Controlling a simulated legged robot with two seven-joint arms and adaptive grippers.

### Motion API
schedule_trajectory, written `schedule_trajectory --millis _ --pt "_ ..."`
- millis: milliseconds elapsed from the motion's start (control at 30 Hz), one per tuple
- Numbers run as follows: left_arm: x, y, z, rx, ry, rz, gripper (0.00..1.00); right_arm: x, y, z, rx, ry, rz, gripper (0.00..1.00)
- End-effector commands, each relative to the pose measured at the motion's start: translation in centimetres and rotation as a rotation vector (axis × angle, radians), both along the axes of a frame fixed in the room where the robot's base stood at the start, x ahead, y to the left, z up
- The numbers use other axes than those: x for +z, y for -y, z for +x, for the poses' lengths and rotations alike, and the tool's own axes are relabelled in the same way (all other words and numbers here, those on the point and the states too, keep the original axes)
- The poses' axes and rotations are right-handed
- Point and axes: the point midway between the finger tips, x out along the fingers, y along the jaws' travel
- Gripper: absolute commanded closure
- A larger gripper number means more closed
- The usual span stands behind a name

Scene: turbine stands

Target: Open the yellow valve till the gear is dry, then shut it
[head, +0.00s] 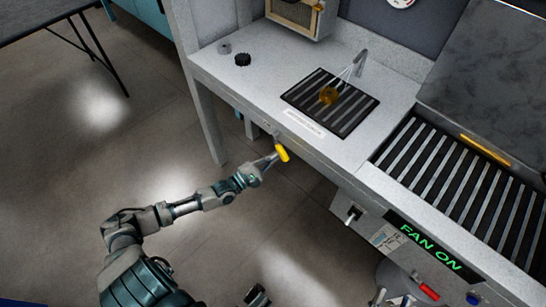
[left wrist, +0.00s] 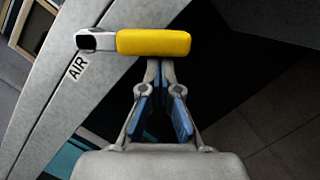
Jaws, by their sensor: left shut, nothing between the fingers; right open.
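The yellow valve handle (head: 282,153) sticks out from the front edge of the bench; it also shows in the left wrist view (left wrist: 153,42), with a metal piece at its left end beside an "AIR" label. My left gripper (head: 273,159) is shut and empty. In the left wrist view its fingertips (left wrist: 160,66) meet at the lower side of the handle, against it or just short of it; I cannot tell which. The amber gear (head: 328,96) is on the black grate (head: 304,102). Thin pale lines run from the nozzle (head: 361,57) toward it. Its wetness cannot be told.
A black knob (head: 242,59) and a grey round piece (head: 224,47) are on the bench at the left. A slatted bed (head: 440,165) and a "FAN ON" panel (head: 428,247) are at the right.

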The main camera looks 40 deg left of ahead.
Motion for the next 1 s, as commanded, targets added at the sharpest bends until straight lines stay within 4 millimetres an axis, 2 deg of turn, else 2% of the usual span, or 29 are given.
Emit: schedule_trajectory --millis 467,1000 --pt "0.00 0.19 -0.04 0.001 -0.003 -0.008 1.00 -0.39 -0.11 0.27 0.000 -0.018 -0.006 0.50" --pt "0.29 0.89 -0.09 0.000 -0.009 -0.097 1.00 -0.73 -0.13 0.42 0.000 -0.044 -0.014 0.50"
